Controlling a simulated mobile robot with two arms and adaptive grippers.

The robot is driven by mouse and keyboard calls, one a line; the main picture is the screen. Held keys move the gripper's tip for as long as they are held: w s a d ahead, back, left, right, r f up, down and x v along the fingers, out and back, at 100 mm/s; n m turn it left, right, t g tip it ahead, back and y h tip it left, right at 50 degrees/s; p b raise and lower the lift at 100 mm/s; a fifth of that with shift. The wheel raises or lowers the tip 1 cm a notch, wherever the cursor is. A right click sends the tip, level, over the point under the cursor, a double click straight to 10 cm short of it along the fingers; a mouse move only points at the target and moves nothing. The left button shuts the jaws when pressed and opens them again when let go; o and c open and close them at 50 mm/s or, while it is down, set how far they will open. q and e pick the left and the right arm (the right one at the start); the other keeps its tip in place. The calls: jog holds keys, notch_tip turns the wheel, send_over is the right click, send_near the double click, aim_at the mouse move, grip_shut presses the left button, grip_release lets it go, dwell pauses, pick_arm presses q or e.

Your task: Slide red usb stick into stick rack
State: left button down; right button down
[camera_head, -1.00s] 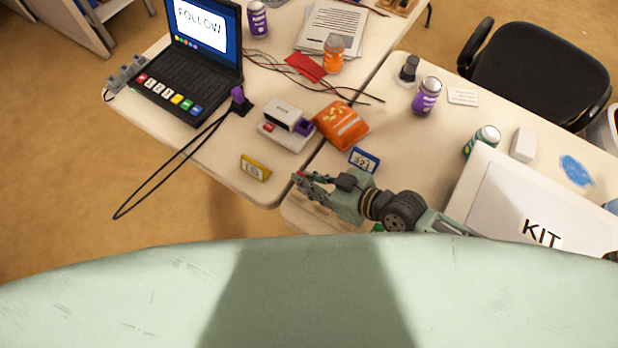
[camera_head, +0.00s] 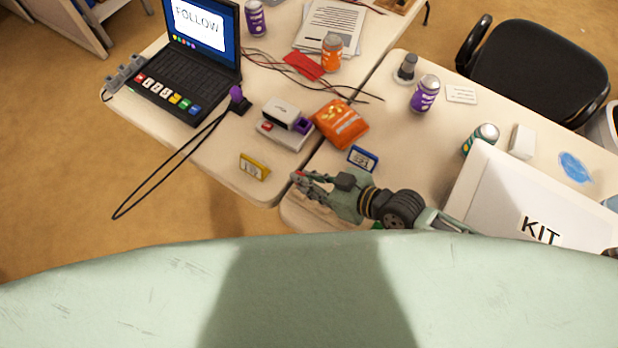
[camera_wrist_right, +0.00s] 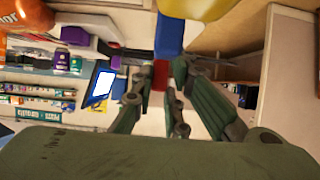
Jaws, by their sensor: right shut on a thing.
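My right gripper (camera_head: 299,180) reaches left over the near table edge, by the gap between the two tables. It is shut on the red usb stick (camera_wrist_right: 160,75), which shows as a small red block between the fingertips in the right wrist view. My left gripper is not in view.
A yellow label block (camera_head: 254,167) and a blue one (camera_head: 363,158) stand near the gripper. Behind them are a white device (camera_head: 286,124) and an orange bag (camera_head: 341,123).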

jog(key=shift+f+b, duration=1.05)
jog(key=shift+f, duration=0.2)
dwell(0.8)
jog(key=c, duration=1.7)
grip_release()
jog(key=shift+s+f, duration=0.1)
jog(key=shift+o, duration=0.3)
jog(key=o, duration=0.4)
notch_tip(320, 180, up, 7)
jog(key=p, duration=0.6)
jog(key=shift+p, duration=0.35)
